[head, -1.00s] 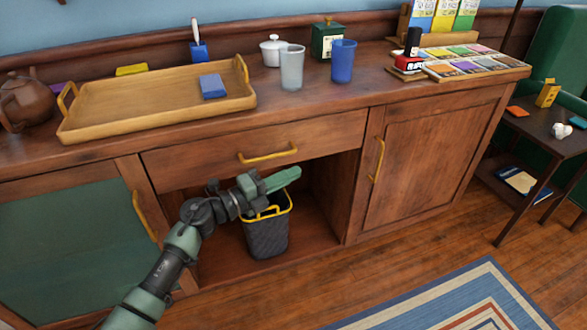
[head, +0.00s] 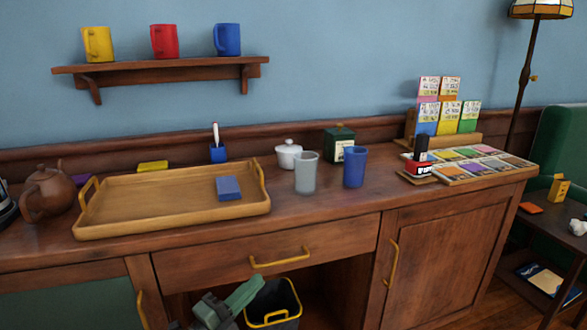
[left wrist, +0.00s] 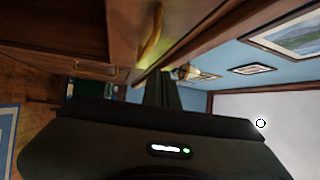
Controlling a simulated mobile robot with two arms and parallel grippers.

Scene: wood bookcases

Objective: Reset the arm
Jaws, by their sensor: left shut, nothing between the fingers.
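My left gripper (head: 243,294) shows at the bottom of the head view, in front of the open space under the drawer. Its green fingers are shut with nothing between them. The rest of my left arm is mostly cut off by the frame's lower edge. In the left wrist view the dark gripper body (left wrist: 150,140) fills the lower part, with its fingers (left wrist: 160,88) close together. A yellow handle shows beyond them. My right gripper is in neither view.
A dark basket (head: 272,304) with a yellow rim stands in the open space beside my left gripper. The drawer (head: 330,246) above is closed. On the cabinet top are a wooden tray (head: 110,231), a grey cup (head: 306,174) and a blue cup (head: 354,168).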

